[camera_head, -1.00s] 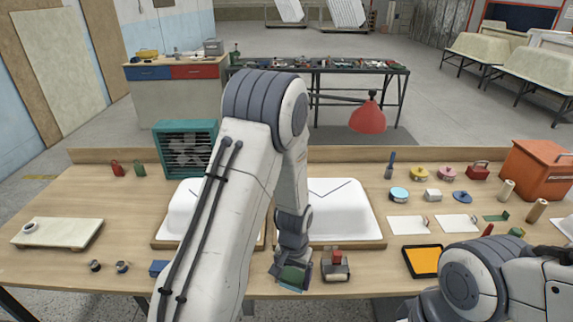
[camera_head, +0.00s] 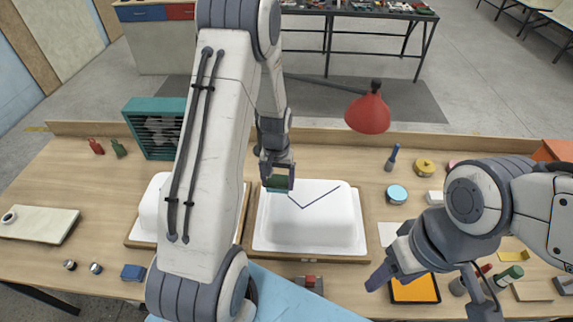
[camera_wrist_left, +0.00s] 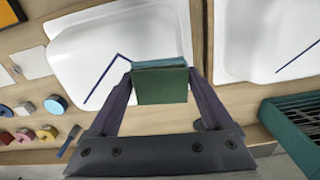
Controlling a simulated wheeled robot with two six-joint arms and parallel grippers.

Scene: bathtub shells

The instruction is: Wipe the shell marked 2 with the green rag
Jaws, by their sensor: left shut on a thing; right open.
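Two white shells lie on wooden boards: a right one (camera_head: 325,225) and a left one (camera_head: 148,210) partly behind my left arm. Each has a dark angled line in the left wrist view, the right shell (camera_wrist_left: 85,60) on the left, the left shell (camera_wrist_left: 245,40) on the right. I can read no number on either. My left gripper (camera_head: 277,180) is shut on the green rag (camera_head: 278,184), a block-like pad that also shows in the wrist view (camera_wrist_left: 161,86). It is at the right shell's back-left edge; contact is unclear. My right gripper (camera_head: 385,275) is open, near the black-and-orange tray.
The black-and-orange tray (camera_head: 415,290) lies at the front right. A red lamp (camera_head: 368,112) hangs over the table's back edge. A teal heater-like box (camera_head: 158,130) stands back left. Small tins (camera_head: 397,194) and a blue-handled tool (camera_head: 392,158) are at the right.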

